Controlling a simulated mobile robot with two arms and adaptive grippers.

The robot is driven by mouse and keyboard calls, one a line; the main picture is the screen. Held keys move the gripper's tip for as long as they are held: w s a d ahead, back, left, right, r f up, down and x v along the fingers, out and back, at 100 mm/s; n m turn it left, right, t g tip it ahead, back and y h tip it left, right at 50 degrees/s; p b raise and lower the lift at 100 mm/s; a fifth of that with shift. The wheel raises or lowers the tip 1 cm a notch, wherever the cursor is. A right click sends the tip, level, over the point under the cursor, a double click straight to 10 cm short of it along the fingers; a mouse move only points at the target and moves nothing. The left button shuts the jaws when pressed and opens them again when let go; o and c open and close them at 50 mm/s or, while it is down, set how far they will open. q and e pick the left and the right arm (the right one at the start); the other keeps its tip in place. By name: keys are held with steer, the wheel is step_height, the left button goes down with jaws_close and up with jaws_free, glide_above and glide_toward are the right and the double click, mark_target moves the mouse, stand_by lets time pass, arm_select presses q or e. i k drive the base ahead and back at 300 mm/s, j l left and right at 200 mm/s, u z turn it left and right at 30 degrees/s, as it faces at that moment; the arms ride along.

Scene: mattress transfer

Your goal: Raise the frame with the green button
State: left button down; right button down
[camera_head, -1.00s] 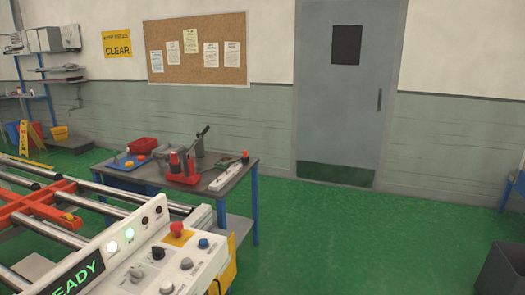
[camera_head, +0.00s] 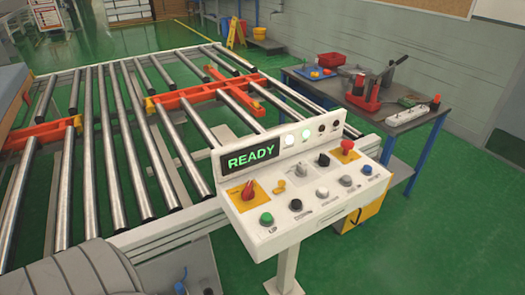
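The green button (camera_head: 266,219) is at the left end of the front row on a white control panel (camera_head: 300,235). The panel's display (camera_head: 251,158) reads READY in green. An orange frame (camera_head: 190,101) lies among the steel rollers of a conveyor behind the panel. Another orange part (camera_head: 45,132) shows farther left. I cannot tell exactly how high the orange parts sit against the rollers. Neither gripper shows, and nothing touches the green button.
The panel also has a red knob (camera_head: 248,189) on a yellow plate, a red mushroom button (camera_head: 347,146) and several other knobs. A grey workbench (camera_head: 425,118) with tools stands behind it at right. Green floor at right is open.

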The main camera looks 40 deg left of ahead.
mark_target(267, 218)
steer(key=u, duration=1.2)
